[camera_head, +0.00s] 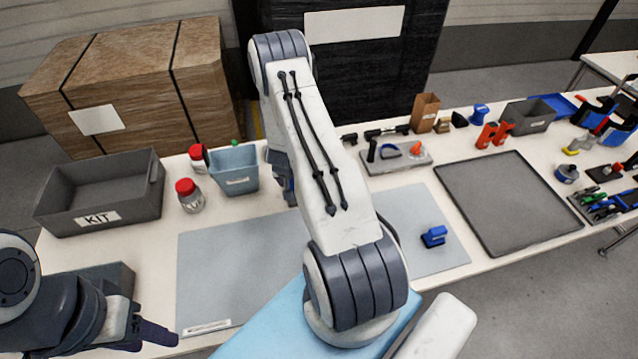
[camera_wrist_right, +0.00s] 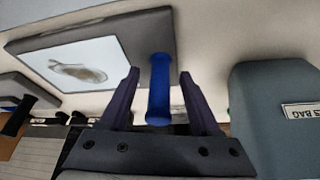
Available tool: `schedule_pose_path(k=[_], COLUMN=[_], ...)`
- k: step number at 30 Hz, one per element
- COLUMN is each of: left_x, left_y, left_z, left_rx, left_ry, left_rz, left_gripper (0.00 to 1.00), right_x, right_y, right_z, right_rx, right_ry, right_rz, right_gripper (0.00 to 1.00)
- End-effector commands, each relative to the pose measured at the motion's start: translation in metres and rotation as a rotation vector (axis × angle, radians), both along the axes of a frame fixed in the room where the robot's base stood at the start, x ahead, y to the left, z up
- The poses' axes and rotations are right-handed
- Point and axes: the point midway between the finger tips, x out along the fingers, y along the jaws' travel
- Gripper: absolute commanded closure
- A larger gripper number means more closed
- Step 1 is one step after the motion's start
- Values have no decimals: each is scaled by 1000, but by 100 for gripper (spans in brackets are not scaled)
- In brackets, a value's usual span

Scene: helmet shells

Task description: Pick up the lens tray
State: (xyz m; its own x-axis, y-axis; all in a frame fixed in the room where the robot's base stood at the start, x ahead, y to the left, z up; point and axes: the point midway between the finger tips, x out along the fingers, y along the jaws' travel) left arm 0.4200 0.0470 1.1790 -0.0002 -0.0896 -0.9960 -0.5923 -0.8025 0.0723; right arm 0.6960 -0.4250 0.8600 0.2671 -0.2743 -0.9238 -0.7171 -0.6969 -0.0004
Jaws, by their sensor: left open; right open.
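The lens tray (camera_wrist_right: 135,28) shows in the right wrist view as a grey tray with a pale panel and a lens-like oval on it. Its blue handle (camera_wrist_right: 159,95) stands out toward my right gripper (camera_wrist_right: 159,76). That gripper is open, with one finger on each side of the handle and visible gaps. In the head view my right arm hides the lens tray and most of the right gripper. My left gripper (camera_head: 158,336) is open and empty at the lower left in the head view, over the table's front edge.
A blue-grey labelled bin (camera_head: 234,166) stands left of my right arm and close beside the right gripper in the wrist view (camera_wrist_right: 272,120). Another handled tray (camera_head: 398,161) lies to the arm's right. A grey KIT bin (camera_head: 97,208) and red-lidded jars (camera_head: 190,197) stand left.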

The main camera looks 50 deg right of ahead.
Motion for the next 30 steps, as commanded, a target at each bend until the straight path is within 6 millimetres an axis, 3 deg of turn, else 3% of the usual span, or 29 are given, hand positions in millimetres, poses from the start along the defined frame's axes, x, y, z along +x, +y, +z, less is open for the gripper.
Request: schedule_pose_path(k=[9, 14, 15, 25, 30], left_x=[0, 0, 0, 0, 0], left_y=[0, 0, 0, 0, 0], left_z=[1, 1, 1, 1, 0], left_rx=[0, 0, 0, 0, 0], left_ry=[0, 0, 0, 0, 0], left_rz=[0, 0, 0, 0, 0], left_gripper=[50, 50, 50, 50, 50], right_x=[1, 1, 1, 2, 2], right_y=[-2, -2, -2, -2, -2], right_z=[-6, -6, -6, -4, 7], right_rx=[0, 0, 0, -1, -1], right_ry=[0, 0, 0, -1, -2], right_rz=[-1, 0, 0, 0, -1], right_gripper=[36, 97, 100, 100, 100])
